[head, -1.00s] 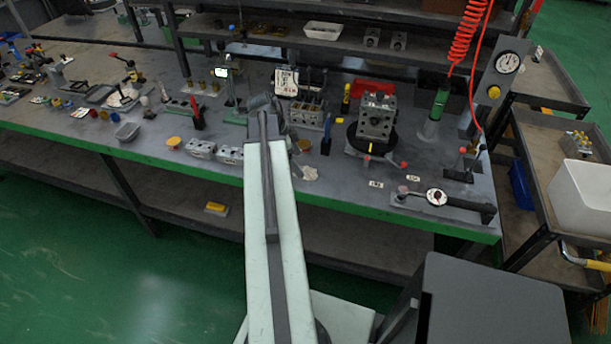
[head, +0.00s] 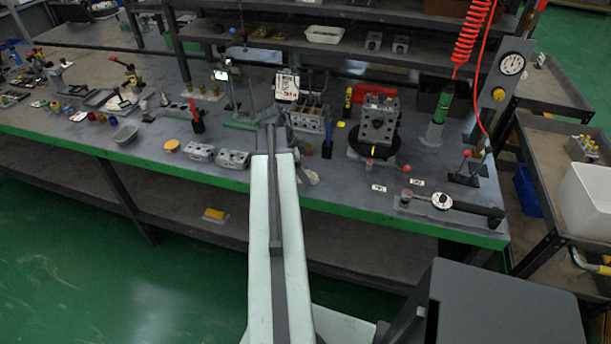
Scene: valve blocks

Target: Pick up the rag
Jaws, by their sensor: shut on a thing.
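The rag (head: 310,177) is a small pale, crumpled patch just right of my arm, at the front part of the bench. My arm reaches forward over the bench edge and covers part of the area around it. My gripper (head: 286,136) is at the arm's far end, dark and mostly hidden behind the arm. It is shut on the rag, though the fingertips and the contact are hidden.
On the bench (head: 340,199), metal blocks (head: 233,159) stand left of my arm. A valve block on a round turntable (head: 377,125) and a gauge tool (head: 441,201) are on the right. A cart with a white bin (head: 590,200) stands far right.

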